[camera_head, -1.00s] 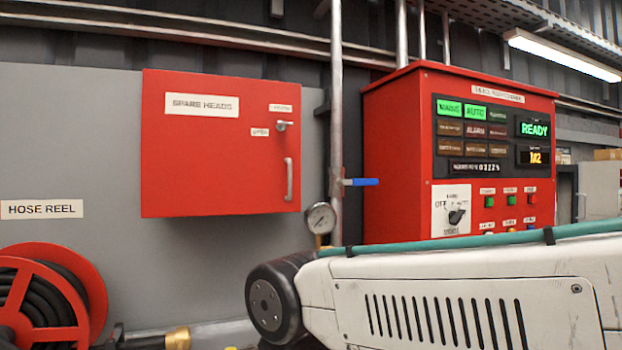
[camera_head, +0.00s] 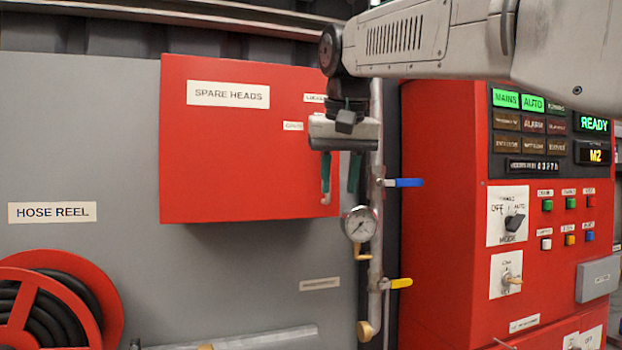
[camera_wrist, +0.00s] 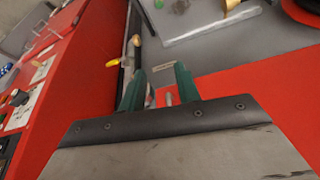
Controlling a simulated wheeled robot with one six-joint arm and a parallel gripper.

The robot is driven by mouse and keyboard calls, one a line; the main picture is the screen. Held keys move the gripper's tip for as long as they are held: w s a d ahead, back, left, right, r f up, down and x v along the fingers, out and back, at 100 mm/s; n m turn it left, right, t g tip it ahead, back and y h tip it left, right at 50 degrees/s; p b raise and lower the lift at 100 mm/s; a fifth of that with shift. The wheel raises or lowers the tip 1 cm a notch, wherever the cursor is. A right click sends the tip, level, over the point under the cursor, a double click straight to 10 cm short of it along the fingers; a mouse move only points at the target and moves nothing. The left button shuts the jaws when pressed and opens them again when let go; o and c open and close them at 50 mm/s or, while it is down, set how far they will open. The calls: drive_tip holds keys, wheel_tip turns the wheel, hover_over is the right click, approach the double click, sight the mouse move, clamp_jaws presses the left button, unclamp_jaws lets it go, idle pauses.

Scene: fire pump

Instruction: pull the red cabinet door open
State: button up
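The red cabinet (camera_head: 240,150) labelled SPARE HEADS hangs on the grey wall at the left-centre of the head view, and its door looks shut. My gripper (camera_head: 340,175) is in front of the door's right edge, its green fingers pointing down and apart. The lower end of the pale door handle (camera_head: 325,198) shows beside the left finger; the rest is hidden. In the wrist view, the gripper (camera_wrist: 160,88) is open, with a small metal bar, likely the handle (camera_wrist: 168,99), between the fingers. Contact cannot be told. My arm hides the latch area.
A vertical pipe with a blue-handled valve (camera_head: 403,182), a gauge (camera_head: 359,224) and a yellow-handled valve (camera_head: 397,283) stands close right of my gripper. The red control panel (camera_head: 440,200) is further right. A hose reel (camera_head: 50,300) is at lower left. Wall below the cabinet is mostly clear.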

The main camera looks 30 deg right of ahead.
drive_tip(key=w+d, duration=0.2)
drive_tip(key=w, duration=0.1)
drive_tip(key=w+d, duration=0.2)
drive_tip(key=w, duration=0.2)
drive_tip(key=w+d, duration=0.2)
drive_tip(key=w, duration=0.1)
drive_tip(key=shift+w+r, duration=0.4)
drive_tip(key=shift+w+d+f, duration=0.15)
drive_tip(key=shift+w+f, duration=0.1)
drive_tip(key=shift+f, duration=0.25)
clamp_jaws()
